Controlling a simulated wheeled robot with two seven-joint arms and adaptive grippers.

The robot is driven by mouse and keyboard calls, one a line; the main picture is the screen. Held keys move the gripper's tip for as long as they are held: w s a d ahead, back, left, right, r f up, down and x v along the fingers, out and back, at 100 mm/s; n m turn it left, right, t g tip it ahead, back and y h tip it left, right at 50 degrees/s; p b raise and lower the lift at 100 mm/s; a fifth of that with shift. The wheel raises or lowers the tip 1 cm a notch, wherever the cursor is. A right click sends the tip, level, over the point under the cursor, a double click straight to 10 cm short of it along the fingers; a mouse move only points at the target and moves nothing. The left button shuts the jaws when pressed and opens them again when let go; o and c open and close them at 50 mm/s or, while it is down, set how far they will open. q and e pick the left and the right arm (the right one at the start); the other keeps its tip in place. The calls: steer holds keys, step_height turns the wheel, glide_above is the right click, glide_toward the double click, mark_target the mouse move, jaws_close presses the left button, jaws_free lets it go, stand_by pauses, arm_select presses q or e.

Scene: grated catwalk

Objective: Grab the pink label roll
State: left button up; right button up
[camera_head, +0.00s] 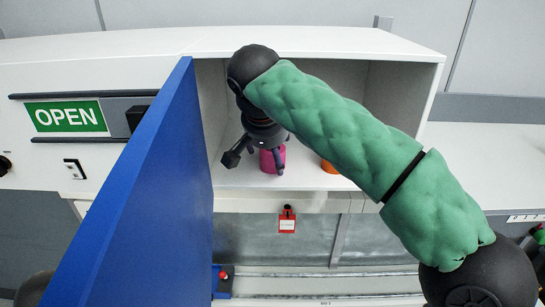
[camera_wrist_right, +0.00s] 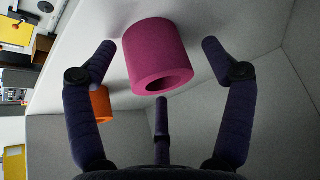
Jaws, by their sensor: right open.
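The pink label roll (camera_head: 271,161) stands on the floor of an open white cabinet, partly hidden behind my right gripper in the head view. My right gripper (camera_head: 256,157) reaches into the cabinet with its fingers spread at the roll. In the right wrist view the pink roll (camera_wrist_right: 156,56), a short cylinder with a hole in its end, lies between the three open fingers of my right gripper (camera_wrist_right: 158,62). A gap shows on both sides of it, so the fingers are not closed on it. My left gripper is not in view.
An orange roll (camera_head: 328,167) stands to the right of the pink one, partly behind my arm; it also shows in the right wrist view (camera_wrist_right: 101,104). The blue door (camera_head: 140,200) stands open on the left. The cabinet's side walls and top (camera_head: 320,42) enclose the space.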

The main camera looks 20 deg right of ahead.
steer(key=c, duration=1.1)
steer(key=shift+c, duration=0.2)
